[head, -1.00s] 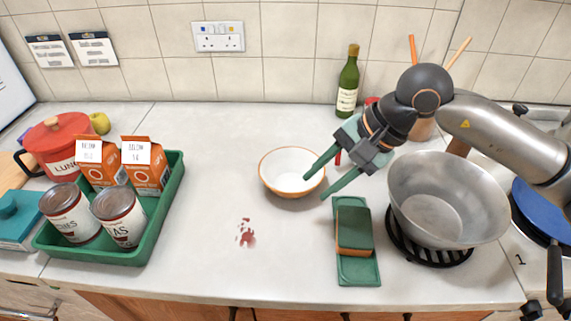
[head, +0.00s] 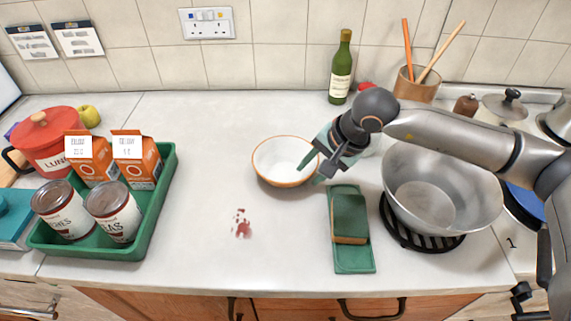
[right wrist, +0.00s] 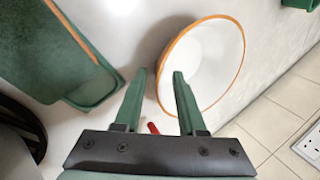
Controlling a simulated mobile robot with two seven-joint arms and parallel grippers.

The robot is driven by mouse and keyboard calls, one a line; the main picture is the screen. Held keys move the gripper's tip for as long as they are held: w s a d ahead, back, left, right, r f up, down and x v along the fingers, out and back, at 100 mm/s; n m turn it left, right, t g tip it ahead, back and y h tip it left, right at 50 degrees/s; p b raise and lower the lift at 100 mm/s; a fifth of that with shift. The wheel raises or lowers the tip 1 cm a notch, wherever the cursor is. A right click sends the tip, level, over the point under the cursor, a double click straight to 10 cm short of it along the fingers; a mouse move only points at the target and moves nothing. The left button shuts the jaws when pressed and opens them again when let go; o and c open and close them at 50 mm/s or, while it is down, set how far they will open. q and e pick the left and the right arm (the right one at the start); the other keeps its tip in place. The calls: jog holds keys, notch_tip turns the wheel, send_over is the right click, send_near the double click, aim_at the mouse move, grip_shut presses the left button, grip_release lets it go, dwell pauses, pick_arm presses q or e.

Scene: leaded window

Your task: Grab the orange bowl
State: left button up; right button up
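The bowl (head: 283,152), white inside with an orange rim, sits upright on the counter near the middle of the head view. It also shows in the right wrist view (right wrist: 212,60). My right gripper (head: 313,170) is at the bowl's right edge. In the right wrist view, its green fingers (right wrist: 160,72) are apart, with the bowl's near rim between them; one finger overlaps the bowl and the other is outside it. I see no firm contact on both sides. My left gripper is not in view.
A green tray (head: 160,190) with cans and cartons stands left. A sponge (head: 349,217) lies on a green holder (head: 354,260) just in front of the gripper. A large metal bowl (head: 440,190) stands right, a bottle (head: 342,70) behind. The counter left of the bowl is clear except for a red stain (head: 242,224).

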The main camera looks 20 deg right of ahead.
jog(key=shift+x, duration=1)
jog(key=shift+c, duration=0.2)
grip_shut()
jog(key=shift+r, duration=0.15)
